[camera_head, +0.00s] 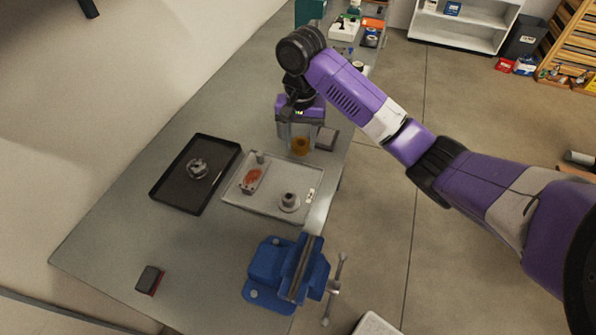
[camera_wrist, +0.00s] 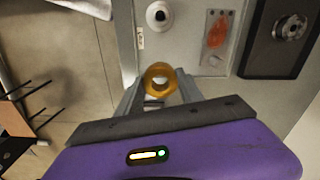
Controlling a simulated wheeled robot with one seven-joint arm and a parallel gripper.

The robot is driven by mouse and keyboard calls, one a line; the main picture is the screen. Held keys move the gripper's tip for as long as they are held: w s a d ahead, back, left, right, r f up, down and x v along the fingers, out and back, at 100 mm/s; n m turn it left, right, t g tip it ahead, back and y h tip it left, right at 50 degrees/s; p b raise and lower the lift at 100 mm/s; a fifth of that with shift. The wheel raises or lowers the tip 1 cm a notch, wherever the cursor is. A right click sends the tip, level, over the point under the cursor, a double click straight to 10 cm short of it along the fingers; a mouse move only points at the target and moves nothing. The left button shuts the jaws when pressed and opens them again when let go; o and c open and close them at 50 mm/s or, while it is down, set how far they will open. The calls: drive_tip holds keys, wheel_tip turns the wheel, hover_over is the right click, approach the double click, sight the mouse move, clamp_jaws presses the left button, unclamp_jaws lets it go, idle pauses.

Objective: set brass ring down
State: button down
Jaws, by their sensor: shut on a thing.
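The brass ring (camera_head: 300,146) is between the fingers of my gripper (camera_head: 299,143), just beyond the far edge of the light grey tray. My gripper points down and is shut on the ring. The ring (camera_wrist: 160,80) also shows in the wrist view, its hole facing the camera, with a finger of my gripper (camera_wrist: 160,88) on each side. Whether the ring touches the surface below cannot be told. The light grey tray (camera_head: 232,192) holds a small plate with an orange-red part (camera_head: 252,179), a flanged round part (camera_head: 290,201) and a small grey cylinder (camera_head: 260,158).
A black tray (camera_head: 163,195) with a round metal part (camera_head: 198,168) lies to the left. A blue vise (camera_head: 275,262) stands at the near right edge of the workbench (camera_head: 195,260). A dark block (camera_head: 327,138) sits beside my gripper. A small dark-red item (camera_head: 150,279) lies at near left.

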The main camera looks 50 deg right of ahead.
drive_tip(key=b, duration=0.5)
hover_over(300, 180)
wheel_tip(300, 180, down, 10)
drive_tip(key=shift+r, duration=0.15)
drive_tip(key=shift+f, duration=1.55)
drive_tip(key=shift+f, duration=0.1)
drive_tip(key=c, duration=0.7)
unclamp_jaws()
drive_tip(key=shift+c, duration=0.2)
wheel_tip(300, 180, up, 11)
drive_tip(key=p, duration=0.5)
drive_tip(key=shift+d+f, duration=0.1)
drive_tip(key=shift+d, duration=0.05)
drive_tip(key=shift+r, duration=0.7)
